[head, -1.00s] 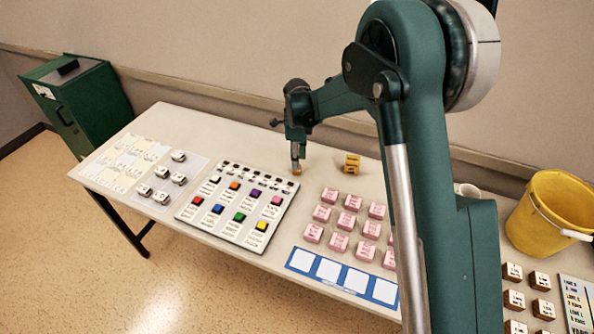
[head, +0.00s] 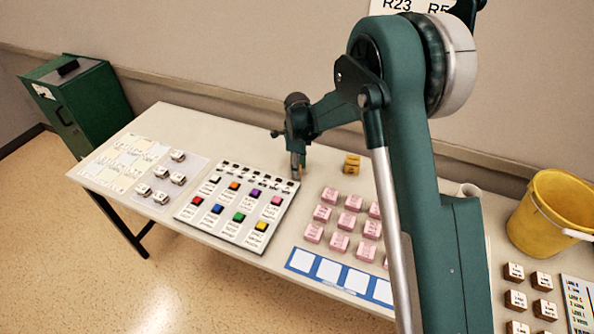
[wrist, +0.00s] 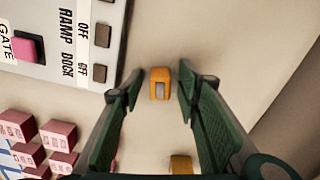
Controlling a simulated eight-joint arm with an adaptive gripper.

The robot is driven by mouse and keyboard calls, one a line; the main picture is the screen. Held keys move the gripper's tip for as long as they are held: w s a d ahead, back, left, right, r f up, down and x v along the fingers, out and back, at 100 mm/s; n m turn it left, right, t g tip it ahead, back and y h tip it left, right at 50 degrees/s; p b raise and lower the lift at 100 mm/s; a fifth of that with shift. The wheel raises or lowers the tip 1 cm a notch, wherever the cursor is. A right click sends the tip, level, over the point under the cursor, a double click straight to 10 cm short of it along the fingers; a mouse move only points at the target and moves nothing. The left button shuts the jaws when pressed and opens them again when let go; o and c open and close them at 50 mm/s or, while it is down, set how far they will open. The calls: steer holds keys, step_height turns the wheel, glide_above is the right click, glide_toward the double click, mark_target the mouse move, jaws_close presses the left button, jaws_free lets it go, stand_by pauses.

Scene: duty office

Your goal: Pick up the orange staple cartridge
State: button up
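The orange staple cartridge (wrist: 160,84) is a small block with a pale opening, seen between my fingertips in the wrist view. My gripper (wrist: 160,76) is open, with one finger on each side of the cartridge and a visible gap at both sides. In the head view, my gripper (head: 297,172) is low over the table just beyond the button panel's right corner. A bit of orange shows there among the fingers, too small to tell apart clearly.
The button panel (head: 237,212) lies close to the left of my gripper. A yellow block (head: 352,164) stands to the right, and pink blocks (head: 342,220) are in front of it. A yellow bucket (head: 555,213) is at far right.

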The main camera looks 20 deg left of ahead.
steer(key=shift+c, duration=0.5)
steer(key=c, duration=0.8)
steer(key=shift+r, duration=0.1)
steer(key=shift+c, duration=0.2)
steer(key=shift+r+p, duration=0.6)
steer(key=shift+r, duration=4.3)
